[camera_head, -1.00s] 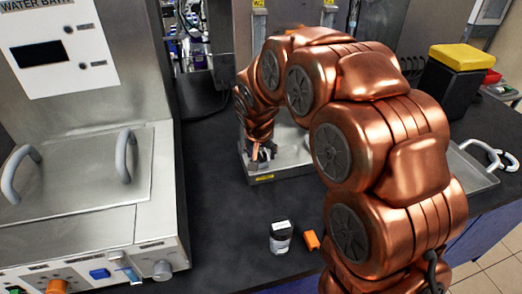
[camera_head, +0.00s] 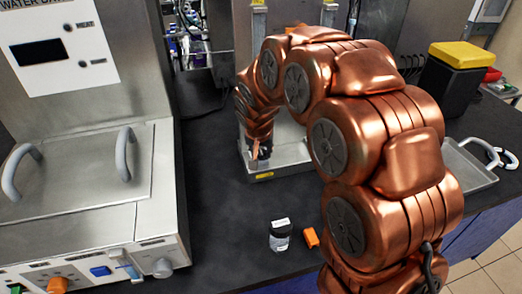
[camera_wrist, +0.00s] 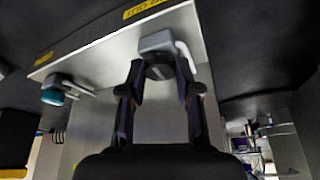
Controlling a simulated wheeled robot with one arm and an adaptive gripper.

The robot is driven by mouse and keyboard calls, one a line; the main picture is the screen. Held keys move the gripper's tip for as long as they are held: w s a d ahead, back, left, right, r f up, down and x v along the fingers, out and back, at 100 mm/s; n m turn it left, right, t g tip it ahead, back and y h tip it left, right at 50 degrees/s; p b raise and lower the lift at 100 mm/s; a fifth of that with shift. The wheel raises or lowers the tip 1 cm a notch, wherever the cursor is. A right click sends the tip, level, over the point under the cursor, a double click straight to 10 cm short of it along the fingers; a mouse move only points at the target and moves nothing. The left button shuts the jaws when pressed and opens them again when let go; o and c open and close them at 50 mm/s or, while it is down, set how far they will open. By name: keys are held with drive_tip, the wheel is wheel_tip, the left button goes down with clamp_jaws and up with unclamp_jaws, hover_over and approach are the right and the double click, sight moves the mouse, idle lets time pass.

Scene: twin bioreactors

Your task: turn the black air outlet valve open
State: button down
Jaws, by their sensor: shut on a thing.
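In the wrist view my gripper (camera_wrist: 160,78) has a finger on each side of the black air outlet valve (camera_wrist: 158,70). The fingers are shut on its dark handle, which sits under a grey fitting (camera_wrist: 158,42) on the steel panel. A yellow label (camera_wrist: 150,8), upside down in this view, is on the panel edge by the fitting. In the head view my gripper (camera_head: 260,158) is low at the front of the steel unit (camera_head: 290,158). My wrist hides the valve there, and its angle cannot be read.
A second valve with a teal handle (camera_wrist: 53,96) is on the same panel. On the dark bench stand a small black-and-white jar (camera_head: 280,238) and an orange block (camera_head: 310,237). The water bath (camera_head: 85,180) is at left, and a metal tray (camera_head: 468,165) is at right.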

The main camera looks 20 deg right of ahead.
drive_tip(key=n+y+b, duration=0.1)
drive_tip(key=n, duration=0.2)
drive_tip(key=shift+d+n+y, duration=0.1)
drive_tip(key=shift+n+y, duration=0.2)
drive_tip(key=shift+n, duration=0.1)
drive_tip(key=n+y, duration=0.1)
drive_tip(key=n, duration=0.1)
drive_tip(key=n+b, duration=0.1)
drive_tip(key=n, duration=0.1)
drive_tip(key=shift+d+n+y, duration=0.15)
drive_tip(key=shift+n+y, duration=0.15)
drive_tip(key=shift+y, duration=0.1)
drive_tip(key=n+y, duration=0.1)
drive_tip(key=n, duration=0.1)
drive_tip(key=n+g+b, duration=0.1)
drive_tip(key=n, duration=0.2)
drive_tip(key=shift+w+d+y, duration=0.15)
drive_tip(key=shift+y, duration=0.25)
drive_tip(key=shift+w+d+n+g+y+b, duration=0.1)
drive_tip(key=shift+n+g+y+b, duration=0.2)
drive_tip(key=shift+n, duration=0.8)
drive_tip(key=shift+n+g+y+b, duration=0.1)
drive_tip(key=shift+n+g, duration=0.3)
drive_tip(key=shift+n, duration=0.7)
drive_tip(key=c, duration=0.8)
unclamp_jaws()
drive_tip(key=shift+r, duration=0.1)
